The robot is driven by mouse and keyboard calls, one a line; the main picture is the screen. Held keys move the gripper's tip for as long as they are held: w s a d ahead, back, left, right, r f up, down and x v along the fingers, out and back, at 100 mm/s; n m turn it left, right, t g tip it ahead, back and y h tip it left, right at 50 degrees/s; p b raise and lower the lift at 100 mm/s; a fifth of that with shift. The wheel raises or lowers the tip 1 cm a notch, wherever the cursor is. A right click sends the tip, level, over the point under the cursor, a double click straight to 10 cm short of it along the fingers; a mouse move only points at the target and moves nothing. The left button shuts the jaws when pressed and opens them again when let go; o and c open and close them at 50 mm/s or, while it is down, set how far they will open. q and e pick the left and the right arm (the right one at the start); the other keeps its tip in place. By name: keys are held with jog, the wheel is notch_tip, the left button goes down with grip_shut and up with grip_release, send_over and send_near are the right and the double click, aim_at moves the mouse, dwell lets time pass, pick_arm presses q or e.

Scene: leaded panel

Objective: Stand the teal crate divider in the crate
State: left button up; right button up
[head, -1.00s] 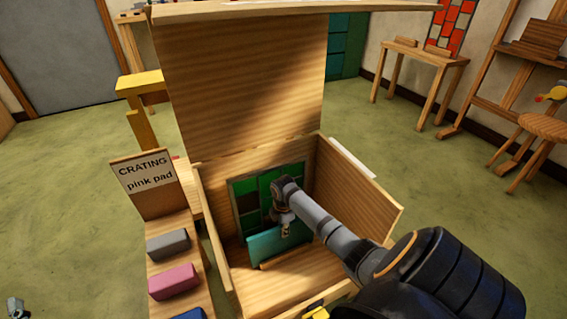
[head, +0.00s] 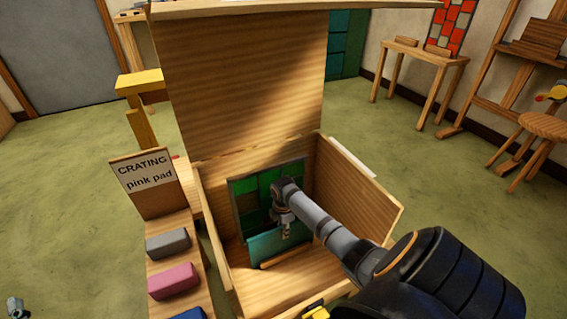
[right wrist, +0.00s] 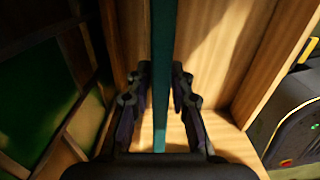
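The teal crate divider (head: 268,246) stands roughly upright inside the open wooden crate (head: 335,262), in front of a green leaded panel (head: 250,203) near the back wall. My right gripper (head: 286,234) reaches down into the crate at the divider's top edge. In the right wrist view, the divider (right wrist: 162,60) runs as a narrow strip between the two fingertips (right wrist: 163,72), which close against its faces. The divider's lower edge is close to a wooden strip on the crate floor; I cannot tell whether it is seated. A small grey tip at the lower left seems to be my left gripper (head: 15,306).
The crate's lid (head: 240,80) stands open behind it. Left of the crate, a stand holds grey (head: 168,242), pink (head: 173,280) and blue (head: 188,314) pads beneath a sign (head: 147,172) reading "CRATING pink pad". The crate's side walls rise close around my right arm.

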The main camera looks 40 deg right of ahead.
jog(key=shift+o, duration=1.3)
jog(key=shift+s, duration=0.1)
notch_tip(320, 180, up, 12)
